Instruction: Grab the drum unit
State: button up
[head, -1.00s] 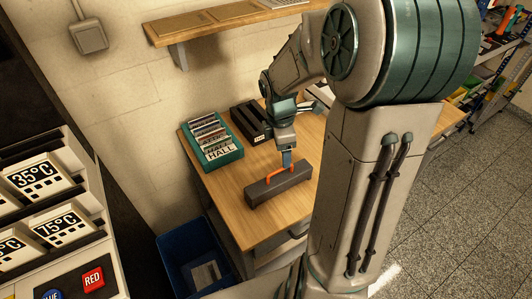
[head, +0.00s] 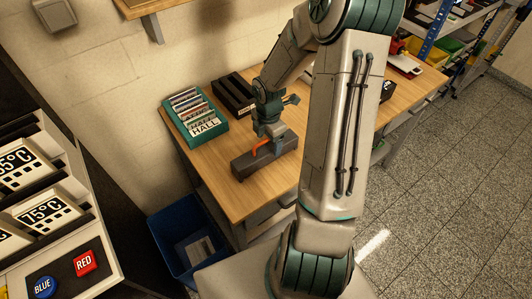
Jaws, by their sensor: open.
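The drum unit, a long dark grey block (head: 252,163) with an orange handle, lies on the wooden table near its front left edge. My gripper (head: 275,138) points down at the right part of the block, right by the handle. It is open. The fingertips are small here and partly hidden, so I cannot tell whether they touch the handle or the block.
A teal box of labelled cards reading HALL (head: 198,117) and a black tray (head: 232,95) stand behind on the wooden table (head: 205,170). A blue bin (head: 185,240) is on the floor below. A panel with red and blue buttons (head: 65,275) is at left.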

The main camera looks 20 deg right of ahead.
aim_at(266, 148)
jog(key=f, duration=0.3)
jog(key=shift+a+f, duration=0.4)
jog(key=shift+f, duration=0.55)
jog(key=c, duration=1.5)
jog(key=shift+o, duration=0.2)
jog(key=shift+r, duration=0.1)
